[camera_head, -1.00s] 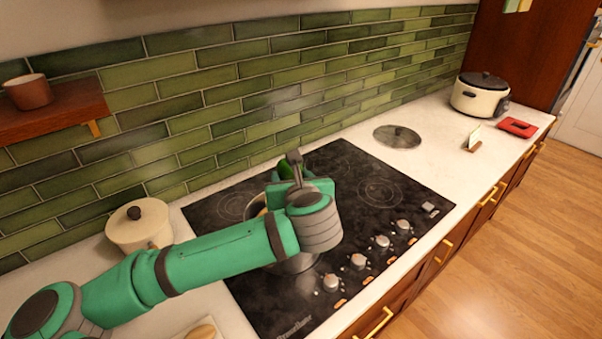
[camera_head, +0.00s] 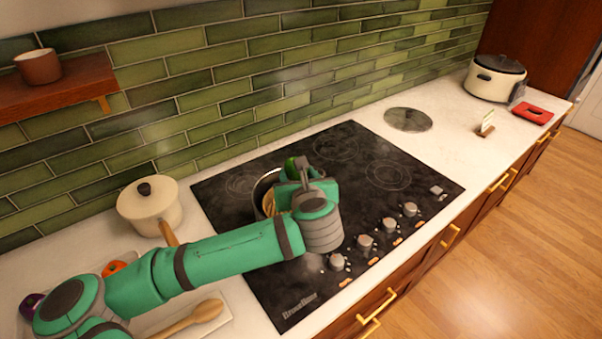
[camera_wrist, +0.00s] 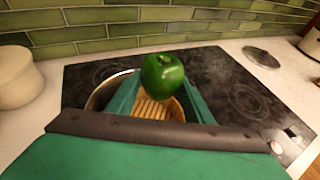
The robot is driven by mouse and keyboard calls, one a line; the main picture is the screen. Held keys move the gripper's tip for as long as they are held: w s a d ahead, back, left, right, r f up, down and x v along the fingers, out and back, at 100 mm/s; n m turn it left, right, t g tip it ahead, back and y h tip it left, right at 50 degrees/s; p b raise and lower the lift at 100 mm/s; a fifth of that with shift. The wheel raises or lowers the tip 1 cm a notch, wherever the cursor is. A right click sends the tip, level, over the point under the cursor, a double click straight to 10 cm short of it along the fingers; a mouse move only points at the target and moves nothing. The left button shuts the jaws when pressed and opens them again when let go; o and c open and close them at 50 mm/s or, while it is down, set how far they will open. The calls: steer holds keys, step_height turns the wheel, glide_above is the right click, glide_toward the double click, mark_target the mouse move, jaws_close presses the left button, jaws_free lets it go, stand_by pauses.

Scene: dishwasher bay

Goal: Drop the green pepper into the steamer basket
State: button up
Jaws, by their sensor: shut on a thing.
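The green pepper (camera_wrist: 162,73) is held between the fingertips of my gripper (camera_wrist: 155,88) in the wrist view. In the head view, a sliver of the pepper (camera_head: 291,164) shows past my gripper (camera_head: 300,172), which is shut on it. The steamer basket (camera_wrist: 150,108), with light wooden slats, sits inside a metal pot (camera_wrist: 100,95) on the cooktop. The pepper appears above the basket. In the head view, the basket (camera_head: 268,200) is mostly hidden behind my gripper and wrist.
The black cooktop (camera_head: 350,200) has a row of knobs along its front. A cream pot (camera_head: 150,206) with a lid stands at left, near a wooden spoon (camera_head: 190,318). A pot lid (camera_head: 408,119) lies on the counter at right, before a cream cooker (camera_head: 494,79).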

steer(key=o, duration=1.2)
steer(key=v, duration=1.1)
steer(key=shift+a, duration=0.1)
